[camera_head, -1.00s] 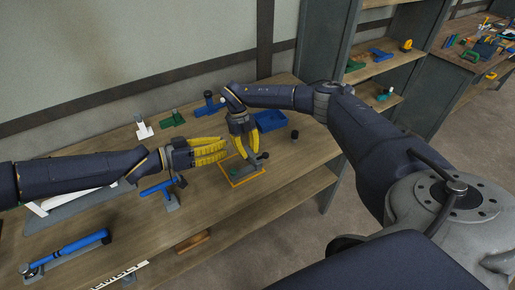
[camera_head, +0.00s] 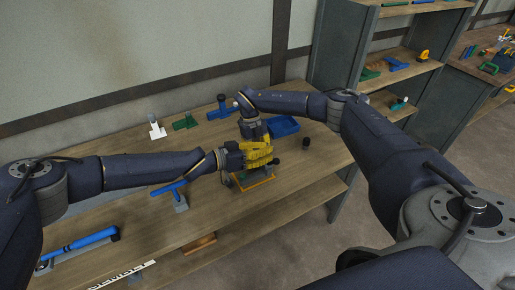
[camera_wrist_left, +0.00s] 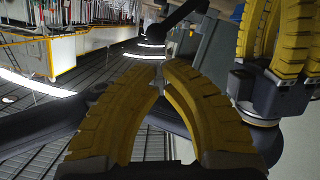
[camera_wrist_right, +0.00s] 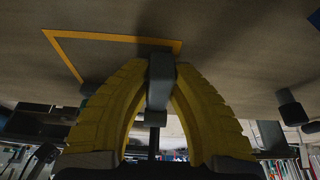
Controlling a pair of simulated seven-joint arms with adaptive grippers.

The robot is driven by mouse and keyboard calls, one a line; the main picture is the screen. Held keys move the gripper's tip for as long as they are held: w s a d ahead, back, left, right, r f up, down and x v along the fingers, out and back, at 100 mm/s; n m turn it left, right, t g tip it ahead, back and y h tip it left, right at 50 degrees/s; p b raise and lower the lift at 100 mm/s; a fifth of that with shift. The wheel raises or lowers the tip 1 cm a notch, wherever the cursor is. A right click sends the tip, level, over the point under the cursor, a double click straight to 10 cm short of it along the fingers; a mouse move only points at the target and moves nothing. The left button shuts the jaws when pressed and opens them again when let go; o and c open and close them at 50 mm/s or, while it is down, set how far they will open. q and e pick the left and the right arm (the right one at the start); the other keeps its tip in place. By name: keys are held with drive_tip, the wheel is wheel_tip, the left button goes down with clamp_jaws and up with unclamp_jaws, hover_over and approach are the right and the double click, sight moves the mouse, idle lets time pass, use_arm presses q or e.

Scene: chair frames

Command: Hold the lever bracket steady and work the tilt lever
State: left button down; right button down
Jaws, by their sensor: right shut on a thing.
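The lever bracket stands inside an orange outline (camera_head: 260,183) on the workbench, mostly hidden by my grippers in the head view. A dark lever end (camera_head: 278,162) sticks out to the right of the yellow fingers. My right gripper (camera_wrist_right: 161,70) is shut on a grey upright bar (camera_wrist_right: 159,92) of the bracket assembly, seen between its fingertips. My left gripper (camera_head: 268,158) reaches in from the left, right by the bracket and the right gripper. In the left wrist view its fingertips (camera_wrist_left: 161,64) nearly meet, with nothing clear between them; the right gripper's fingers show close by.
A blue tray (camera_head: 284,126) and a small dark cylinder (camera_head: 306,144) stand behind and to the right. White (camera_head: 156,131), green (camera_head: 185,123) and blue (camera_head: 220,109) fixtures line the back. A blue-handled tool (camera_head: 169,187) lies left of the bracket, under my left arm.

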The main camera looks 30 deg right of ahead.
use_arm(q)
drive_tip(key=shift+s+d+f, duration=0.3)
drive_tip(key=shift+d+f, duration=0.1)
drive_tip(key=shift+f, duration=0.15)
drive_tip(key=shift+s+d+f, duration=0.2)
drive_tip(key=shift+s+f, duration=0.35)
drive_tip(key=shift+s, duration=0.05)
drive_tip(key=shift+a+r, duration=0.1)
